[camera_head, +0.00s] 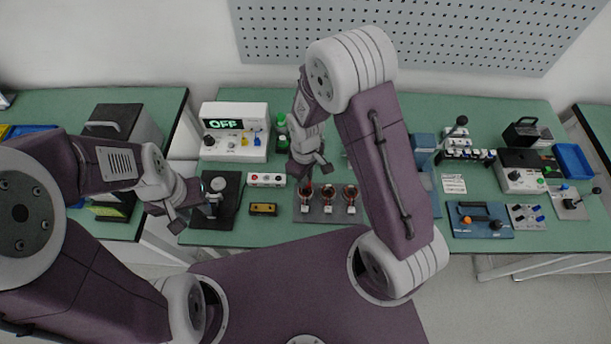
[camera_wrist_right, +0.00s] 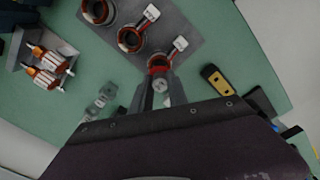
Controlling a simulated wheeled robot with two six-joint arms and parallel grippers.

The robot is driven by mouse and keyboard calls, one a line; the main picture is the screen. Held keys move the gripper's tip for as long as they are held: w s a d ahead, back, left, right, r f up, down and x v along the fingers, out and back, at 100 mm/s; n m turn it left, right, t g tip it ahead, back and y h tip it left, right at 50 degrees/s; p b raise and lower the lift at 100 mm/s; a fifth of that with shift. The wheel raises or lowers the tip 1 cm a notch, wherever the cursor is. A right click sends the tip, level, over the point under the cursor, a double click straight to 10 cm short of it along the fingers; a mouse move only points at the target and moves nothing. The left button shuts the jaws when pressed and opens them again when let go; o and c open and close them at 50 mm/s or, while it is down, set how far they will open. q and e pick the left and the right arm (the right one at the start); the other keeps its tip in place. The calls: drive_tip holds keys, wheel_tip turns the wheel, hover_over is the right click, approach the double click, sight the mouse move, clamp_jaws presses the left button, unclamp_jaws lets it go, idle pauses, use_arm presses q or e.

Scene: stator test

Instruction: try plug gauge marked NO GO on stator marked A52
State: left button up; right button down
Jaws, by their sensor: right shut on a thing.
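Three copper-wound stators stand in a row on a grey plate (camera_head: 328,215): left (camera_head: 304,203), middle (camera_head: 327,194) and right (camera_head: 350,194). Each has a small white tag, too small to read, so I cannot tell which is A52. My right gripper (camera_head: 308,181) is over the left stator, pointing down. In the right wrist view its fingers (camera_wrist_right: 160,88) are shut on a grey round-ended piece (camera_wrist_right: 160,85), apparently a plug gauge; its marking is not readable. The stator (camera_wrist_right: 158,63) shows just beyond the fingertips; contact is unclear. My left gripper (camera_head: 196,206) is by a black pad; its jaw opening is unclear.
The black pad (camera_head: 229,190) carries a small grey device. A yellow-black box (camera_head: 263,209) and a white button box (camera_head: 266,179) lie left of the plate. A display unit reading OFF (camera_head: 234,132) stands behind. Blue panels (camera_head: 480,219) lie to the right.

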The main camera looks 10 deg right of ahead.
drive_tip(key=shift+f, duration=0.45)
use_arm(q)
drive_tip(key=shift+f, duration=0.3)
use_arm(e)
drive_tip(key=shift+r, duration=0.1)
use_arm(q)
drive_tip(key=shift+f, duration=0.25)
use_arm(e)
drive_tip(key=shift+s+f, duration=0.1)
drive_tip(key=shift+f, duration=0.45)
idle(1.4)
use_arm(q)
drive_tip(key=shift+r, duration=0.1)
use_arm(e)
drive_tip(key=shift+r, duration=0.1)
use_arm(q)
drive_tip(key=shift+r+p, duration=0.45)
drive_tip(key=shift+r, duration=0.15)
use_arm(e)
drive_tip(key=shift+r, duration=0.65)
